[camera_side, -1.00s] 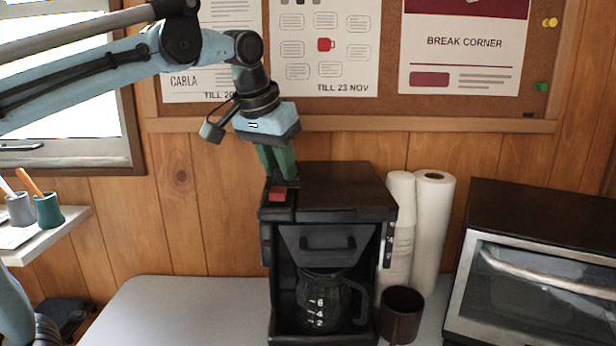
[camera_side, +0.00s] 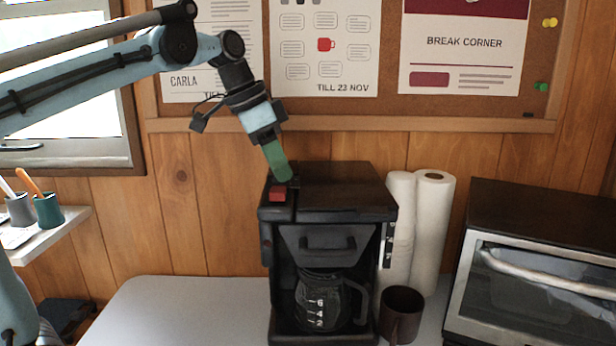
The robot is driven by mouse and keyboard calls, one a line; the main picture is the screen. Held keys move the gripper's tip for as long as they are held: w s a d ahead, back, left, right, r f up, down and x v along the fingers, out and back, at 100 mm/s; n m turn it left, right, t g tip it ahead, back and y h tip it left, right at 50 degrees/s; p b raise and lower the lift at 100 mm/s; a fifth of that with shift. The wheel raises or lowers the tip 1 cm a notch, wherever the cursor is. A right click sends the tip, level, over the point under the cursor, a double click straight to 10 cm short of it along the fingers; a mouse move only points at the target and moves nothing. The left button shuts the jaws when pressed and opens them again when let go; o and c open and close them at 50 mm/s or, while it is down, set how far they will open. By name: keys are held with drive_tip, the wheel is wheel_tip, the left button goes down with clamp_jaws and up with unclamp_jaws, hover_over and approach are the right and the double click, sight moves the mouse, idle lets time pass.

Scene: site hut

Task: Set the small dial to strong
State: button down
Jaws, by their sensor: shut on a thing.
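The black coffee maker (camera_side: 345,192) stands on the table. A red switch (camera_side: 277,193) sits at the front left corner of its top. My gripper (camera_side: 284,178) reaches down from the upper left, with its green fingertips at the top of the machine just behind the red switch. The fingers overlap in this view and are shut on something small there. The small dial itself is hidden by the fingertips, and its marks and setting cannot be read. I take the held thing to be the dial.
A glass carafe (camera_side: 322,300) stands inside the coffee maker. The table (camera_side: 190,310) is clear on the left.

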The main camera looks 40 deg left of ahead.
idle(0.3)
drive_tip(key=c, duration=0.9)
unclamp_jaws()
drive_tip(key=v, duration=1.2)
drive_tip(key=shift+a, duration=0.1)
drive_tip(key=s+d+f+n+g, duration=0.1)
drive_tip(key=s+d+f, duration=0.25)
drive_tip(key=f, duration=0.25)
drive_tip(key=s+d+f+g, duration=0.1)
drive_tip(key=s+d+f, duration=0.2)
drive_tip(key=s+f, duration=0.3)
drive_tip(key=w+f+n+t, duration=0.1)
drive_tip(key=f, duration=0.4)
drive_tip(key=w+a+f+n+t+y, duration=0.1)
drive_tip(key=f+n+t, duration=0.1)
drive_tip(key=f, duration=0.4)
drive_tip(key=w+a+f+n+t+y, duration=0.1)
drive_tip(key=f+t, duration=0.1)
drive_tip(key=f, duration=0.4)
drive_tip(key=shift+a+n, duration=0.2)
drive_tip(key=shift+n, duration=0.2)
